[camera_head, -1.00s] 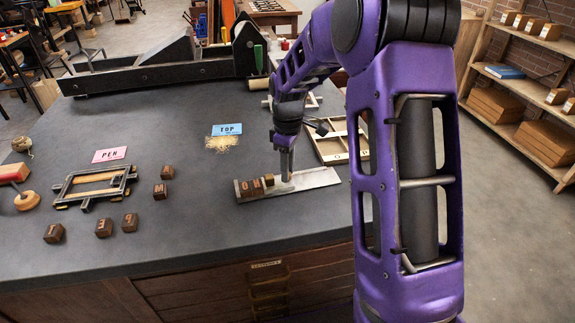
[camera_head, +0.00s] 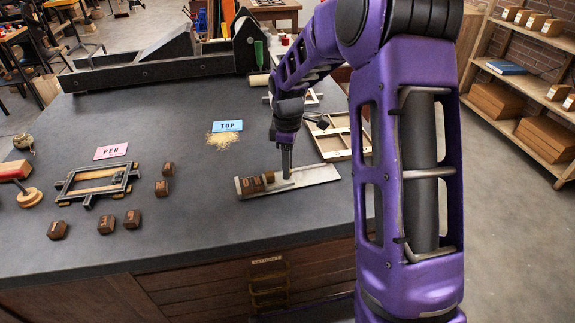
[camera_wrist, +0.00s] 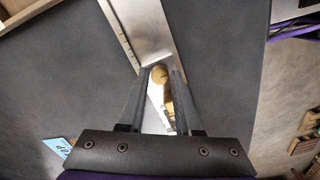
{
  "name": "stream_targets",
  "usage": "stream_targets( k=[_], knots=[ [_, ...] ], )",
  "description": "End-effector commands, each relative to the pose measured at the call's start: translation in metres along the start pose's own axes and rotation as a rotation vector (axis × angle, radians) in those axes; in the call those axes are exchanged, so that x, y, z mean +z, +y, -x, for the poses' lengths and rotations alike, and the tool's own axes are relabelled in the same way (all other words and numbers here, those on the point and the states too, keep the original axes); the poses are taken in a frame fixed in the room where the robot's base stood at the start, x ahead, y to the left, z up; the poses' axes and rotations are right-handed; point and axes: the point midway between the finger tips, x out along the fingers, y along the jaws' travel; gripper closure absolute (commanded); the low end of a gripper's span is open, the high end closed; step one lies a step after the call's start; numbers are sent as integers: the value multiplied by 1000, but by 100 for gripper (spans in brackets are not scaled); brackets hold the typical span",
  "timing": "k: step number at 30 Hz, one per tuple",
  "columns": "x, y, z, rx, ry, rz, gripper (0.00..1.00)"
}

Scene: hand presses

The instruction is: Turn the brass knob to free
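The brass knob (camera_wrist: 159,74) shows in the wrist view as a small round end between my two fingertips, close to a metal composing stick (camera_wrist: 148,25). In the head view the stick (camera_head: 318,174) lies on the grey bench, with several wooden letter blocks (camera_head: 254,184) in its left part. My gripper (camera_wrist: 161,72) points down over the stick. Its fingers stand apart on both sides of the knob, with a narrow gap at the right; contact is not clear. In the head view my gripper (camera_head: 287,172) is at the stick's middle and hides the knob.
Loose letter blocks (camera_head: 107,225) and a metal frame (camera_head: 98,181) lie at left, by a pink PEN card (camera_head: 111,151). A blue TOP card (camera_head: 228,125) lies behind the stick. A divided tray (camera_head: 336,140) is close at right; a black press (camera_head: 160,65) stands behind.

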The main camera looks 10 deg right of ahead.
Motion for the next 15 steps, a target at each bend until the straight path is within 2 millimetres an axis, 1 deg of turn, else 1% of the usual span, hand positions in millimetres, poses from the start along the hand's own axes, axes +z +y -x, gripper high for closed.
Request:
stream_targets(
  k=[10,13,15],
  knots=[
    [0,0,1,0,0,-1,59],
    [0,0,9,2,1,-1,59],
    [0,0,19,2,1,-2,59]
  ],
)
